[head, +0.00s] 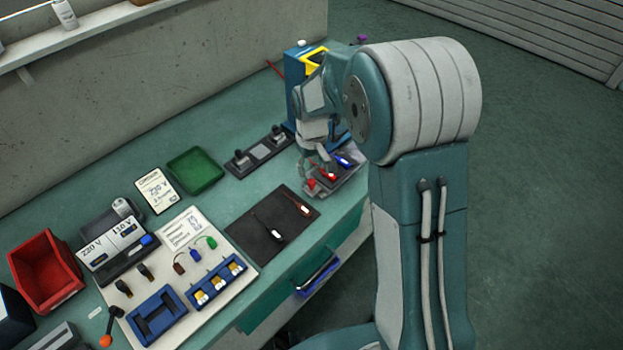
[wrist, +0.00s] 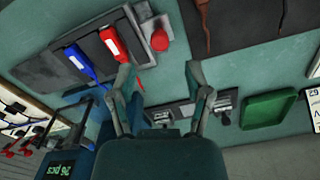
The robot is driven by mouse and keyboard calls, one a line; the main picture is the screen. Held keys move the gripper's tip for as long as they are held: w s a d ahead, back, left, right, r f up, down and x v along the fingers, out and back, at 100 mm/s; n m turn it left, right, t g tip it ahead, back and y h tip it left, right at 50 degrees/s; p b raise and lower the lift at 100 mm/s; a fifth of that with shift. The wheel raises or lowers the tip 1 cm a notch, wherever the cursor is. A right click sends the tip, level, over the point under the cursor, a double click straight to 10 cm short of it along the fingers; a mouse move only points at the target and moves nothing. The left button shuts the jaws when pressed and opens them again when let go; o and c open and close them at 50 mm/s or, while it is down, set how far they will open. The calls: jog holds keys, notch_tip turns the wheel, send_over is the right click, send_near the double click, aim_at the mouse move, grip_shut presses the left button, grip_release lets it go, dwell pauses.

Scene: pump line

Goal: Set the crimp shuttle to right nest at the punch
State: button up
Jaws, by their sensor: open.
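A grey plate (head: 348,178) with a red-handled piece (head: 328,174) and a blue-handled piece (head: 345,160) lying across it looks like the crimp shuttle. It also shows in the wrist view (wrist: 60,90). A red knob (wrist: 158,38) stands at the plate's end beside the red handle. The blue and yellow machine behind my gripper looks like the punch (head: 291,85); part of it is hidden by my arm. My gripper (head: 318,158) is open above the knob end of the plate. In the wrist view, its fingers (wrist: 160,72) are apart with nothing between them. Which nest is at the punch, I cannot tell.
A dark rail fixture with two black knobs (head: 262,151) lies left of my gripper. A green tray (head: 195,170) is farther left. A black mat (head: 250,240) with two thin tools lies in front. A red bin (head: 45,270) stands at the far left.

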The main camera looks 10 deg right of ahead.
aim_at(312, 181)
notch_tip(312, 181, down, 6)
jog(key=shift+r, duration=0.25)
grip_shut()
